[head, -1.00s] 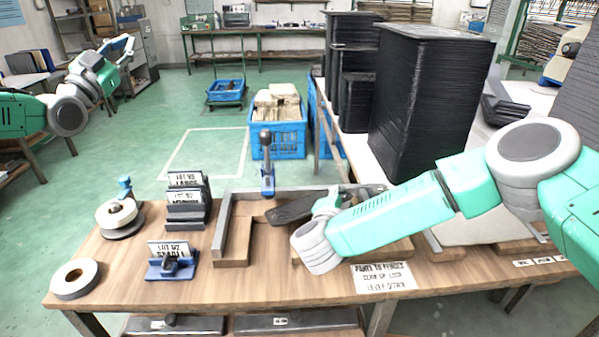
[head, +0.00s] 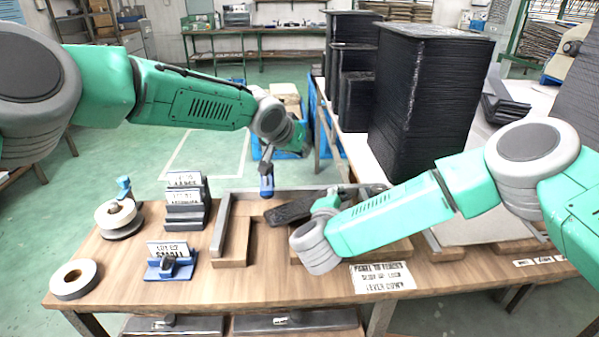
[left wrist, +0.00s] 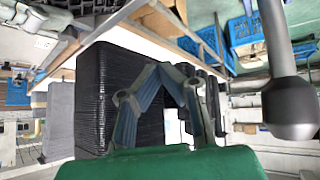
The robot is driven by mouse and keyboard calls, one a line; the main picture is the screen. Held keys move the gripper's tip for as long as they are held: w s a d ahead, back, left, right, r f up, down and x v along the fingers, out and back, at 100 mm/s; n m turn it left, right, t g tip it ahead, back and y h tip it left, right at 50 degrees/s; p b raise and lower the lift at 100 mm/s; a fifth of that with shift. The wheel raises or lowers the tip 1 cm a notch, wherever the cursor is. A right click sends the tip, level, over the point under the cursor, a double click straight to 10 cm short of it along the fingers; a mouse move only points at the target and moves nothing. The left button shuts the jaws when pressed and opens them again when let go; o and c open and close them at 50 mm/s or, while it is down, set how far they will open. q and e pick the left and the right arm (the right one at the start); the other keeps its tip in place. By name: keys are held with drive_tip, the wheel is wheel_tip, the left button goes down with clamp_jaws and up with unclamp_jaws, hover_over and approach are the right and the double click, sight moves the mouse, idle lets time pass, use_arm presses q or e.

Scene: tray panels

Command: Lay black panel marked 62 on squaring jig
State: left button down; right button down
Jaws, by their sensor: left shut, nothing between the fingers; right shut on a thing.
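My right gripper (head: 328,205) is shut on a dark panel (head: 288,209), which lies slanted over the squaring jig. I cannot read a number on the panel, and part of it is hidden by the gripper. The jig has a grey L-shaped fence (head: 222,228) and a wooden base (head: 236,243). My left gripper is shut and empty; its fingers meet in the left wrist view (left wrist: 160,72), with the round-ended lever (left wrist: 290,100) to their right.
Labelled card stands (head: 185,200) and tape rolls (head: 75,279) are on the bench's left. A printed sign (head: 382,277) lies at the front edge. Tall black panel stacks (head: 425,95) stand behind on the right. Bench space between card stands and jig is clear.

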sight(302, 199)
use_arm(q)
drive_tip(key=s+f, duration=0.1)
drive_tip(key=s+f+g+y, duration=0.2)
drive_tip(key=s, duration=0.1)
drive_tip(key=shift+a+f+m, duration=0.25)
drive_tip(key=shift+a+m, duration=0.05)
drive_tip(key=shift+a, duration=0.05)
use_arm(e)
drive_tip(key=shift+d+f, duration=0.1)
drive_tip(key=shift+d, duration=0.05)
use_arm(q)
drive_tip(key=shift+f, duration=2.4)
drive_tip(key=shift+f, duration=0.7)
use_arm(e)
drive_tip(key=c, duration=1.5)
unclamp_jaws()
drive_tip(key=shift+w, duration=0.1)
drive_tip(key=shift+c, duration=0.2)
use_arm(q)
drive_tip(key=shift+w+f, duration=0.1)
drive_tip(key=shift+f, duration=0.05)
use_arm(e)
drive_tip(key=shift+s+a, duration=0.35)
drive_tip(key=shift+s, duration=0.2)
drive_tip(key=v, duration=0.7)
drive_tip(key=shift+w, duration=0.1)
